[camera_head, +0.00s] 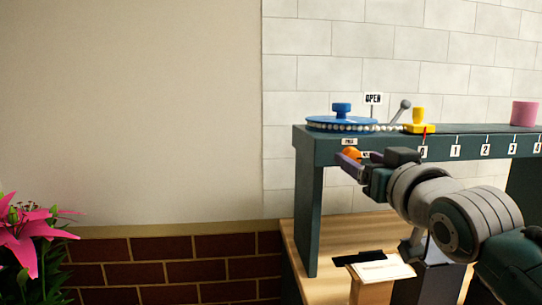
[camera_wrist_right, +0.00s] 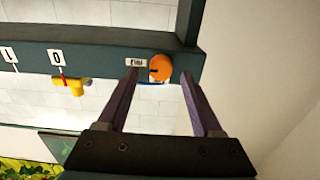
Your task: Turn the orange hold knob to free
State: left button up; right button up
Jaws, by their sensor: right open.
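The orange knob (camera_head: 351,154) sits on the front face of the dark rail, near its left end. In the right wrist view the orange knob (camera_wrist_right: 160,68) shows a dark mark on its side nearer a small white label (camera_wrist_right: 135,62). My right gripper (camera_head: 347,160) is at the knob and partly covers it in the head view. In the wrist view its two fingers (camera_wrist_right: 159,78) are open, one on each side of the knob, with visible gaps. I cannot tell whether the tips reach around it. My left gripper is not in view.
A small label (camera_head: 349,142) is above the knob. On the dark rail (camera_head: 310,143) are a blue wheel (camera_head: 341,121) with a beaded chain, a yellow piece (camera_head: 419,127), a grey-balled lever, an OPEN sign (camera_head: 373,98) and a pink cylinder (camera_head: 523,113). Pink flowers (camera_head: 25,240) stand far left.

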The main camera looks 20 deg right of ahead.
jog(key=shift+w+d, duration=0.1)
jog(key=shift+w, duration=0.6)
jog(key=shift+c, duration=0.4)
grip_shut()
